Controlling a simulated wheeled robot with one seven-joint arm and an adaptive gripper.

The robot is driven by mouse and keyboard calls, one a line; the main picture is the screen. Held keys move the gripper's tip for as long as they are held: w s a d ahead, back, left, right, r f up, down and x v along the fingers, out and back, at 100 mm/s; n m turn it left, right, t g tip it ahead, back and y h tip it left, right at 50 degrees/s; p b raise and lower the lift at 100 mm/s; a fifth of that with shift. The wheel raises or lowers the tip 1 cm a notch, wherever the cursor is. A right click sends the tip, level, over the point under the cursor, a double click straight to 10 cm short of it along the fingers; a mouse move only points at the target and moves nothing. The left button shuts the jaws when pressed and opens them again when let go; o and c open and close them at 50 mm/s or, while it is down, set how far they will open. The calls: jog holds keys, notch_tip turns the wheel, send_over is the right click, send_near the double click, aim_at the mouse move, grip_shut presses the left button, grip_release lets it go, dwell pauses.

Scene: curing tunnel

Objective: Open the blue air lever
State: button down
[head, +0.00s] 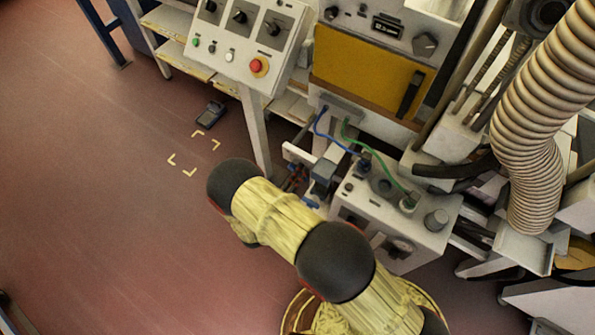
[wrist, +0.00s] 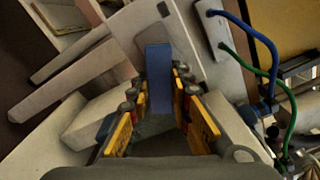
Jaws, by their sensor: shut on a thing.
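The blue air lever (wrist: 158,77) shows in the wrist view as a flat blue bar between the two yellow-sided fingers. My gripper (wrist: 158,92) is shut on it, with a finger on either side. The lever's far end reaches past the fingertips, towards a pale housing. In the head view my gripper (head: 296,178) is small and partly hidden behind my yellow-sleeved arm, at the left side of the white machine. The lever's exact outline there is too small and covered to make out.
A white control box (head: 395,225) with knobs and blue and green hoses (head: 372,155) stands right of my gripper. A push-button panel (head: 250,40) is above it. A large ribbed duct (head: 540,120) is at the right. Open floor (head: 100,210) lies to the left.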

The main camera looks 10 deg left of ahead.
jog(key=n+p, duration=0.1)
jog(key=n, duration=0.1)
jog(key=r+n, duration=0.1)
jog(key=n, duration=0.1)
jog(key=shift+r+n+p, duration=0.2)
jog(key=shift+n+p, duration=0.2)
jog(key=shift+n, duration=0.3)
jog(key=c, duration=1.6)
grip_release()
jog(key=shift+s, duration=0.1)
jog(key=v, duration=1.1)
jog(key=shift+s, duration=0.45)
jog(key=shift+a, duration=0.1)
